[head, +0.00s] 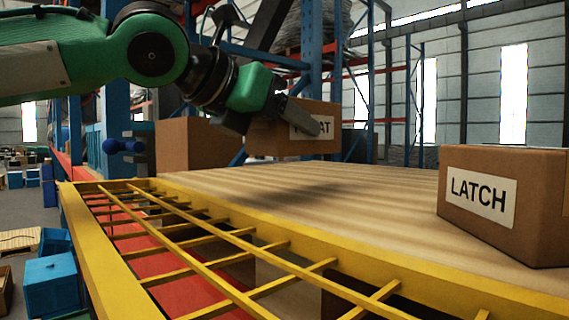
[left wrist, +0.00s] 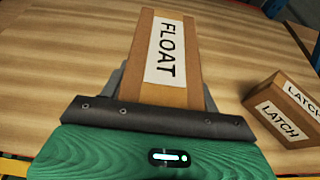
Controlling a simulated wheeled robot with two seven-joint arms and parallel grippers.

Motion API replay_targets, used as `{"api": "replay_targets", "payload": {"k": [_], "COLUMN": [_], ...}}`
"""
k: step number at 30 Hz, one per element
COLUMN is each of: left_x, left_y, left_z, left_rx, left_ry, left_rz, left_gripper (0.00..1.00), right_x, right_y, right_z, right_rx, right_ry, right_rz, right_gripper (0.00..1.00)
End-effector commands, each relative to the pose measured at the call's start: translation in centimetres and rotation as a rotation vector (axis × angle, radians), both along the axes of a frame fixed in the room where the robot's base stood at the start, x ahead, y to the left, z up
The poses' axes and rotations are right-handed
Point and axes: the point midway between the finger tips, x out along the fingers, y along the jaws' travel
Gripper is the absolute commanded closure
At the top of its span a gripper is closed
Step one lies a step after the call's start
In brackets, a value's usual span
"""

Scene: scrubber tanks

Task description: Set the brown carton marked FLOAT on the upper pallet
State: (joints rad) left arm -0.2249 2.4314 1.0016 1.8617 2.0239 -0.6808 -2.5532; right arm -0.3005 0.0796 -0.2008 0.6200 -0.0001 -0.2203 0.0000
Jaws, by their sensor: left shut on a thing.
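The brown carton marked FLOAT (head: 270,138) is held in my left gripper (head: 298,116), whose fingers are shut on its sides. In the head view the carton appears a little above the wooden upper pallet (head: 340,195), with a dark shadow on the boards below it. The gripper covers part of its label. In the left wrist view the FLOAT carton (left wrist: 149,35) sits between the fingers of my left gripper (left wrist: 163,85), over the pallet boards (left wrist: 60,60). My right gripper is in neither view.
A carton marked LATCH (head: 530,200) stands on the pallet at the right; it also shows in the left wrist view (left wrist: 290,110). Another brown carton (head: 190,143) is behind my left gripper. A yellow frame with grating (head: 200,225) runs along the near edge. The pallet's middle is clear.

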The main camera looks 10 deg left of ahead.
Motion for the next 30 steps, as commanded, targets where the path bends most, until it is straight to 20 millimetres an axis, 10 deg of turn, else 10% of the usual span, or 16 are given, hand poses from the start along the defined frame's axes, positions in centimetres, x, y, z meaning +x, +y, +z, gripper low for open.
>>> {"api": "replay_targets", "payload": {"k": [25, 26, 30], "left_x": [0.0, 0.0, 0.0], "left_y": [0.0, 0.0, 0.0], "left_z": [-5.7, -5.9, -5.8], "left_rx": [-0.001, -0.001, -0.001], "left_ry": [-0.003, -0.002, -0.002], "left_rz": [0.0, 0.001, 0.001], "left_gripper": [0.69, 0.36, 0.17], "right_x": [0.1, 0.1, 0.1], "right_y": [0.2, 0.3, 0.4], "right_z": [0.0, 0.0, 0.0], "right_rx": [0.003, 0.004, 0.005], "right_ry": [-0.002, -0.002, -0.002], "right_rz": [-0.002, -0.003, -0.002], "right_gripper": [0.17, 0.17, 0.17]}}
